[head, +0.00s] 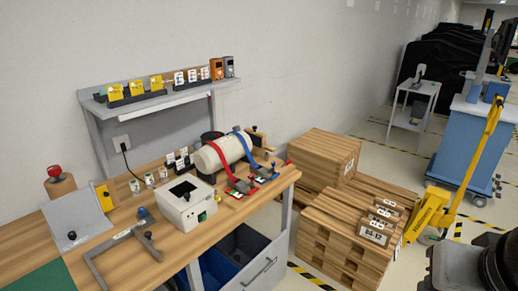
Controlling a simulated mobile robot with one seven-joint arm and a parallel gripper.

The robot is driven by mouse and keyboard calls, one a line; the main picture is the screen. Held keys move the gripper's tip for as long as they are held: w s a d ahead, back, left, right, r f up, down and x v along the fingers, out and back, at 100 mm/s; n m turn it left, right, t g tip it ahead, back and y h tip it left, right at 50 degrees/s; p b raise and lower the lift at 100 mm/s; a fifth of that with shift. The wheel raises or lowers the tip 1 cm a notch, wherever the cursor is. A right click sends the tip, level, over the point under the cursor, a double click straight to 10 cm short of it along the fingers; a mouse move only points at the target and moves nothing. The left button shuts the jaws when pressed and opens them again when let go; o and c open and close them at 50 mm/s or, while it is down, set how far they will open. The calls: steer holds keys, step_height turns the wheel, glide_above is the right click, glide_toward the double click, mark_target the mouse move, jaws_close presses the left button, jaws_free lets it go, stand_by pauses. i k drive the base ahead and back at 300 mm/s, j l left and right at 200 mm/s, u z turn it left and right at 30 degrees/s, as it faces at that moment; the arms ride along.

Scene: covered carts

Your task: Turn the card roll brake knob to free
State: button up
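A cream cylinder (218,154), which may be the card roll, lies on the wooden workbench (95,262) with a red strap (221,160) and a blue strap (245,148) over it. I cannot tell which part is its brake knob. A wooden piece (257,141) stands by the cylinder's right end. A red knob (54,171) tops a wooden post (60,186) at the bench's left. Small dark knobs show on a sloped grey panel (78,219) and on a white box (188,204); their settings are too small to read.
A shelf (165,101) with yellow, white and orange items stands behind the bench. Stacked wooden pallets (335,232) and boxes fill the floor to its right. A yellow pallet jack (432,208), blue cart (461,140) and black covered shapes (440,62) stand farther right.

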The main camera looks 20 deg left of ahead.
mark_target(72, 235)
steer(key=u, duration=2.35)
steer(key=i+j, duration=0.1)
steer(key=i, duration=0.55)
steer(key=i+j, duration=0.15)
steer(key=i, duration=0.55)
